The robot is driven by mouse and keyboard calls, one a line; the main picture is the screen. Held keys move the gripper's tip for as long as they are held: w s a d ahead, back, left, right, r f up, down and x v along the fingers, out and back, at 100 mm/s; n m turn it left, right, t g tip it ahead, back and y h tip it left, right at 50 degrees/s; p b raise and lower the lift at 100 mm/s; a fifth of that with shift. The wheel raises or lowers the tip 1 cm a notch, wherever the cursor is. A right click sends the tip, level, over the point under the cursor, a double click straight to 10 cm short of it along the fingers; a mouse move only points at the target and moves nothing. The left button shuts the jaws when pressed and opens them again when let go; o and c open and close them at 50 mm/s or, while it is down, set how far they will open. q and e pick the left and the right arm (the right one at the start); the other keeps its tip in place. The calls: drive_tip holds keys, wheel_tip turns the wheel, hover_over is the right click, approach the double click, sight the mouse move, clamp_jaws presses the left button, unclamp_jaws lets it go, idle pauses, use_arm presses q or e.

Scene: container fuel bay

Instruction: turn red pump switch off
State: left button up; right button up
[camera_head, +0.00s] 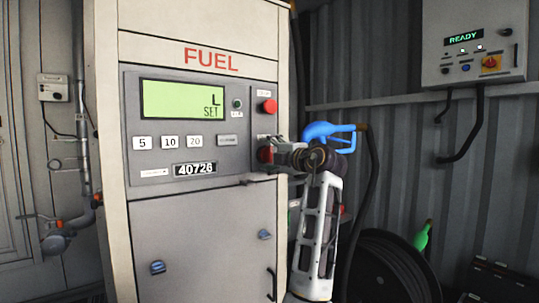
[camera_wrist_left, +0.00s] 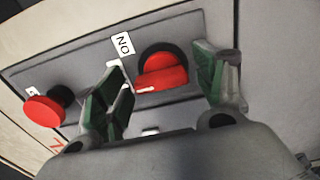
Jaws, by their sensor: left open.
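The red pump switch (camera_head: 265,154) is a rotary knob on the right side of the grey panel of the fuel pump (camera_head: 200,52). In the left wrist view the red switch (camera_wrist_left: 162,74) sits between my fingers, with an "ON" label (camera_wrist_left: 123,45) beside it. My left gripper (camera_head: 277,150) is open at the panel. Its green-padded fingers (camera_wrist_left: 162,92) stand on either side of the switch with visible gaps. In the head view the gripper hides part of the switch. My right gripper is not in view.
A red mushroom button (camera_head: 270,106) is above the switch and also shows in the left wrist view (camera_wrist_left: 43,110). A blue fuel nozzle (camera_head: 325,131) hangs just right of the gripper. A control box (camera_head: 475,45) reading READY is on the right wall. A hose reel (camera_head: 390,268) stands below.

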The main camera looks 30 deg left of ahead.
use_arm(q)
drive_tip(key=v, duration=1.1)
drive_tip(key=shift+d, duration=0.25)
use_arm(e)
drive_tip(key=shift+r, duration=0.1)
use_arm(q)
drive_tip(key=shift+r, duration=0.15)
wheel_tip(320, 180, up, 9)
drive_tip(key=p, duration=0.9)
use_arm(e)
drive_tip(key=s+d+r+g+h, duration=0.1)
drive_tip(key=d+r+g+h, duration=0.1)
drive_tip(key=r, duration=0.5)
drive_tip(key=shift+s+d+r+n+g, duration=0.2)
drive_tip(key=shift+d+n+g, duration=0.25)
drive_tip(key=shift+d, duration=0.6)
use_arm(q)
drive_tip(key=shift+r+p, duration=0.35)
drive_tip(key=shift+p, duration=0.05)
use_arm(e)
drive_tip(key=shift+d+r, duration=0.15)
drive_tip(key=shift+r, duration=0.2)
